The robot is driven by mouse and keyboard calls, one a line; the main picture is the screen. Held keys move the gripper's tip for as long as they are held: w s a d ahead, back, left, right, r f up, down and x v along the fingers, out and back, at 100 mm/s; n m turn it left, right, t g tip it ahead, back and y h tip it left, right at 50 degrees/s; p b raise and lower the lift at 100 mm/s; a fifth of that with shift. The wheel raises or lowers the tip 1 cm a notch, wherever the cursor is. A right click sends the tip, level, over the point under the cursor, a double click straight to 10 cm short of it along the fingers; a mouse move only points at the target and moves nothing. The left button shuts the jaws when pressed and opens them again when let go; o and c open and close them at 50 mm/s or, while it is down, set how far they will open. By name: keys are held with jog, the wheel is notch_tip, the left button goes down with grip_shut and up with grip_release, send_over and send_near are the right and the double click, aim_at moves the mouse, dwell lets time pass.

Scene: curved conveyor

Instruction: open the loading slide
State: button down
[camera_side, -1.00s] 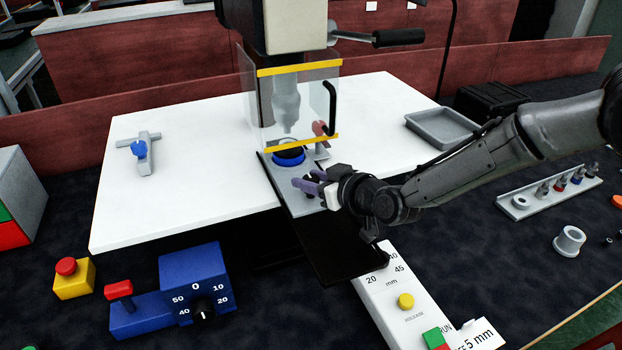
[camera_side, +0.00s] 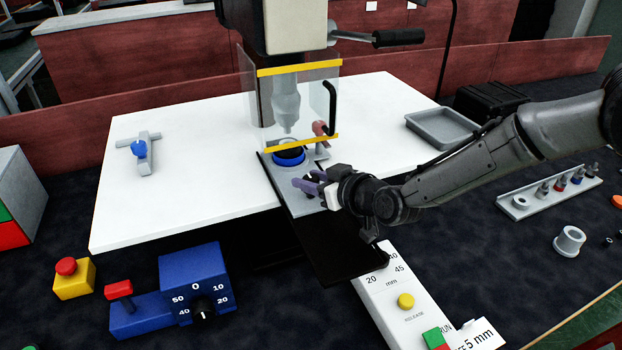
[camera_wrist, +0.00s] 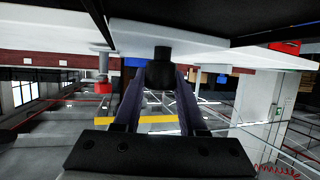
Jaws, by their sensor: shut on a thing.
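The loading slide (camera_side: 314,228) is a grey plate on a dark rail (camera_side: 345,252) that runs from under the press toward the front. A round nest with a blue ring (camera_side: 289,157) sits at its rear end, under the clear guard. My gripper (camera_side: 308,186), with purple fingers, is low over the middle of the plate. In the wrist view, my fingers (camera_wrist: 160,92) are closed on both sides of a black knob (camera_wrist: 161,72) below a pale plate. In the side view the knob is mostly hidden by the fingers.
The clear guard (camera_side: 297,108) with yellow edges stands close behind my gripper. A white panel with a yellow button (camera_side: 405,301) lies at the rail's front end. A blue dial box (camera_side: 195,283) is at the left. A grey tray (camera_side: 441,127) sits at the right on the white table.

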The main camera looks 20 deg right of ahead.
dwell(0.3)
jog(key=s, duration=2.1)
jog(key=shift+s, duration=0.3)
jog(key=shift+c, duration=2.3)
grip_release()
jog(key=d+r+g+y, duration=0.2)
jog(key=d+r+g, duration=0.1)
jog(key=d+r, duration=0.55)
jog(key=s+d+f+m+g+h, duration=0.1)
jog(key=s+d+m+g+h, duration=0.2)
jog(key=s+d, duration=1.3)
jog(key=d+g+h, duration=0.1)
jog(key=d+h, duration=0.1)
jog(key=d, duration=0.1)
jog(key=shift+s+d+f+g+h, duration=0.2)
jog(key=shift+d+f+g+h, duration=0.1)
jog(key=shift+f, duration=0.05)
